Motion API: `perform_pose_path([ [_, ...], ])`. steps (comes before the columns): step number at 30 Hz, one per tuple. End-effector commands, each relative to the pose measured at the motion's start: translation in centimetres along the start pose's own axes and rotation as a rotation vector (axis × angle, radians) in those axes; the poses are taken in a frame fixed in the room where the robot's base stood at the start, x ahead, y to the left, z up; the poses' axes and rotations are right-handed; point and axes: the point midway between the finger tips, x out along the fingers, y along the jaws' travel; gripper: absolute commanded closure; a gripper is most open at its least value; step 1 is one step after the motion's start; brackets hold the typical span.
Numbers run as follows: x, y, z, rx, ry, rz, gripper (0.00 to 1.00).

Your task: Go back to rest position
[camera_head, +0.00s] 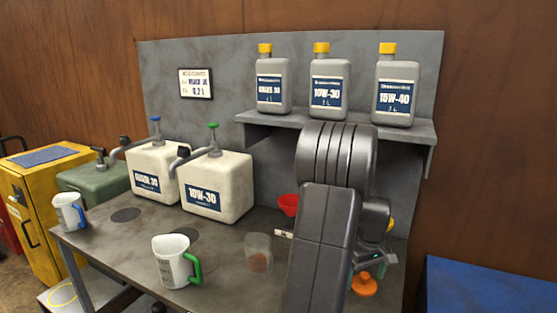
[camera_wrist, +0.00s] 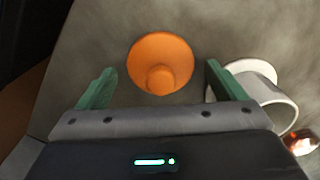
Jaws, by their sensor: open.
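My gripper (camera_head: 375,257) is at the right end of the workbench, behind my dark arm, which hides part of that area. In the wrist view my gripper (camera_wrist: 160,71) has its two green fingers spread wide apart with nothing held between them. An orange funnel-shaped piece (camera_wrist: 160,60) lies beyond the fingers on the grey bench top, apart from both. It also shows just below the gripper in the head view (camera_head: 364,287).
The workbench (camera_head: 120,262) carries two white canisters (camera_head: 215,188), two measuring cups (camera_head: 172,262), a clear jar (camera_head: 258,252) and a red funnel (camera_head: 288,205). Three oil bottles (camera_head: 330,90) stand on the shelf above. A white round object (camera_wrist: 252,72) sits beside the right finger.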

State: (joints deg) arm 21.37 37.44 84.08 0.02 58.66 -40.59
Motion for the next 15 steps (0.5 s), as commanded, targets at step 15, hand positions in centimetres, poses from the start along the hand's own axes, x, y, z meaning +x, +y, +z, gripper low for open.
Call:
perform_pose_path([
  [15, -3.1, 0.0, 0.0, 0.0, 0.003, 0.003, 0.1],
])
